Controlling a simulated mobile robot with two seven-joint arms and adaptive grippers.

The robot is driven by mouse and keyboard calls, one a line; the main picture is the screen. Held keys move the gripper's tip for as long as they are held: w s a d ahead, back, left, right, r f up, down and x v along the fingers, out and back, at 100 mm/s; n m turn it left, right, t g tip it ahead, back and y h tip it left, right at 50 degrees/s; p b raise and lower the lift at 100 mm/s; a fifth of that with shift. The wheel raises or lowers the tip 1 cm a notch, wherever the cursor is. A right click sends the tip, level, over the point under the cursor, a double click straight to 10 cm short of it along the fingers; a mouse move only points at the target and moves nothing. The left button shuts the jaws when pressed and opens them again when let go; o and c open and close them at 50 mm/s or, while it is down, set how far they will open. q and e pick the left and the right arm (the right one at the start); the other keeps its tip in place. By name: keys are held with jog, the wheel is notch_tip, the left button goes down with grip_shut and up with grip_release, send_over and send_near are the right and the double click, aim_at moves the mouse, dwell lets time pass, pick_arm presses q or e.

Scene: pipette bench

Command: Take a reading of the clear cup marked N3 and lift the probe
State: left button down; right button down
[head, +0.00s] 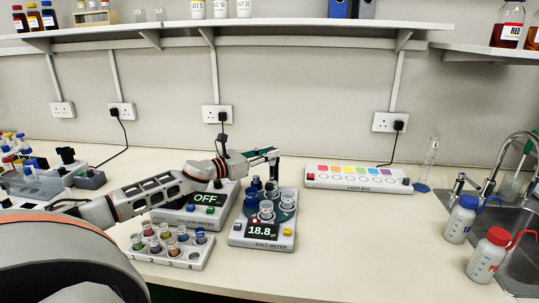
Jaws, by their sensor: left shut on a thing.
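The salt meter (261,240) stands on the bench, its display lit and reading 18.8. Small clear cups sit on its blue-grey round holder, one at the front (266,211) and one at the right (288,200). Blue parts crowd the back and left of the holder. No N3 marking is legible at this size. My left gripper (272,176) reaches over from the left and points down above the back of the holder. It is shut on what looks like the blue probe (271,189); its lower end and the cup beneath are hard to make out. My right gripper is not in view.
A second meter (190,212) reading OFF stands left of the salt meter, under my left arm. A white rack of small vials (195,255) is in front. A light box (357,180) lies behind right. Wash bottles (488,256) stand by the sink. The front-right bench is clear.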

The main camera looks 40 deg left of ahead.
pick_arm(q)
jog(key=c, duration=2.2)
grip_release()
jog(key=shift+r, duration=0.45)
jog(key=shift+f, duration=0.1)
jog(key=shift+f, duration=0.15)
jog(key=shift+v, duration=6)
jog(key=shift+d, duration=0.1)
